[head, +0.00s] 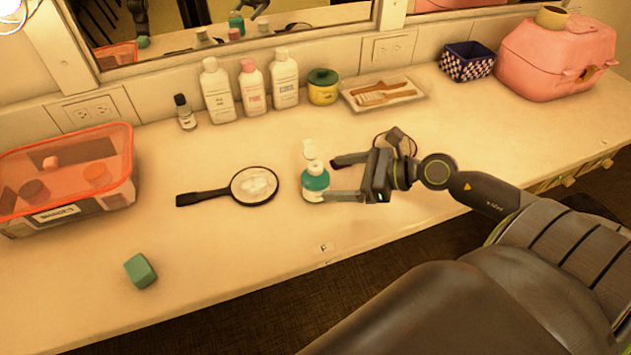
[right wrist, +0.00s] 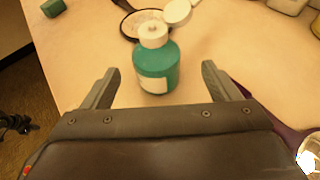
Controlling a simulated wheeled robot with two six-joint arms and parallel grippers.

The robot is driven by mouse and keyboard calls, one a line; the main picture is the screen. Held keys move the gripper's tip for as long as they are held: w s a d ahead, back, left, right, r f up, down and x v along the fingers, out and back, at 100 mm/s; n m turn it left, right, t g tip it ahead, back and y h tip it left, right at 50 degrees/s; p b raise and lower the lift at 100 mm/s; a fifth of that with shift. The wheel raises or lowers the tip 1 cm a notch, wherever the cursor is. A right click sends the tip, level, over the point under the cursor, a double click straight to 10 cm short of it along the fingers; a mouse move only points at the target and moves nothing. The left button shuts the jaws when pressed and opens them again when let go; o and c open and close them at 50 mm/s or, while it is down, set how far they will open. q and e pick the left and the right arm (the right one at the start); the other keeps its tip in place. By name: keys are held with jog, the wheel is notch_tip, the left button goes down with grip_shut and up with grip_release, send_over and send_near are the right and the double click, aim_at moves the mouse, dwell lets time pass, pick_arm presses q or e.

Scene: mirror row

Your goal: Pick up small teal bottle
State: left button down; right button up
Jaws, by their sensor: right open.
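The small teal bottle (head: 315,183) stands upright on the counter, with a white cap and a pale label. In the right wrist view the bottle (right wrist: 158,68) is centred ahead, between the two finger lines. My right gripper (head: 331,179) is open, reaching in from the right, its fingertips close to the bottle's right side in the head view. In the right wrist view the right gripper (right wrist: 161,70) has one finger to each side of the bottle, with a gap visible on both sides. My left gripper is not in view.
A small white item (head: 308,149) is just behind the bottle. A black hand mirror (head: 253,186) lies to its left. A teal block (head: 140,270) lies at front left, near an orange-lidded bin (head: 66,178). Tall bottles (head: 217,92) line the wall. The counter front is mostly clear.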

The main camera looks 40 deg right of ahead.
aim_at(329, 177)
jog(key=shift+x, duration=1.35)
jog(key=shift+w+a, duration=0.4)
jog(key=p+x, duration=0.1)
jog(key=x, duration=0.1)
jog(key=shift+w+a+f, duration=0.1)
jog(key=shift+w+a, duration=0.1)
jog(key=shift+a, duration=0.2)
jog(key=shift+w+a+f, duration=0.3)
jog(key=shift+w+a, duration=0.05)
jog(key=shift+w, duration=0.1)
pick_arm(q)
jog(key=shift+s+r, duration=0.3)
pick_arm(e)
jog(key=c, duration=1.2)
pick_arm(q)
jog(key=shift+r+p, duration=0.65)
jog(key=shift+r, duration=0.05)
pick_arm(e)
notch_tip(329, 177, up, 10)
jog(key=shift+r, duration=0.1)
